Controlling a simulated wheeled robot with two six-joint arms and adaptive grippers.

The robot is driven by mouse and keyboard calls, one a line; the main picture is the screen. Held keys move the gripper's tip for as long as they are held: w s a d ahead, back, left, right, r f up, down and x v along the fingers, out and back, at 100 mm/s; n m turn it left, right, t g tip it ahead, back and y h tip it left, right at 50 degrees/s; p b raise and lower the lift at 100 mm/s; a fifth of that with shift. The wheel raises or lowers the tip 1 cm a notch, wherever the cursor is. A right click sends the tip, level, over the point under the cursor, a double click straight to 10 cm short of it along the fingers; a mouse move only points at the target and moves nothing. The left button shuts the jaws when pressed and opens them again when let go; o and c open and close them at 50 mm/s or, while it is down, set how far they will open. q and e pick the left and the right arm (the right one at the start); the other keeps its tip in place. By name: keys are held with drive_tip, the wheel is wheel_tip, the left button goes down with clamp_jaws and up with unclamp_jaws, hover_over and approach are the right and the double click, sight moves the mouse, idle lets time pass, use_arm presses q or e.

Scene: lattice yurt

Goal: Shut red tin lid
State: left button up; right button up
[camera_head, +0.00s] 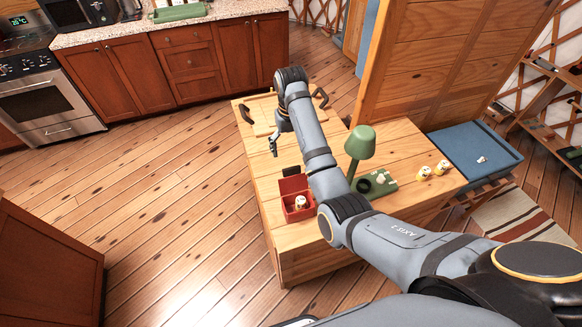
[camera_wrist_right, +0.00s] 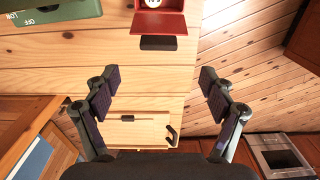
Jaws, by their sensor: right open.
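The red tin (camera_head: 298,213) stands on the wooden table, with a small white and yellow piece (camera_head: 300,202) inside. Its red lid (camera_head: 293,184) stands open on the far side, with a dark tab (camera_head: 291,171) at its edge. In the right wrist view the lid (camera_wrist_right: 158,22) is at the top, its dark tab (camera_wrist_right: 158,43) pointing toward my gripper. My right gripper (camera_head: 274,146) is beyond the lid, near the table's left edge, apart from the tin. In the wrist view its fingers (camera_wrist_right: 160,98) are wide apart with nothing between them. My left gripper is not in view.
Two yellow pieces (camera_head: 425,173) (camera_head: 442,167) are farther right. A wooden tray (camera_head: 262,106) with dark handles lies at the far end. Open floor lies left.

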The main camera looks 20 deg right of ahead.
sight(292, 168)
wheel_tip(292, 168, down, 6)
drive_tip(key=b, duration=0.5)
drive_tip(key=shift+d+f, duration=0.1)
drive_tip(key=shift+f, duration=0.1)
drive_tip(key=shift+f+p, duration=0.4)
drive_tip(key=shift+p, duration=0.55)
wheel_tip(292, 168, down, 2)
drive_tip(key=shift+f, duration=0.65)
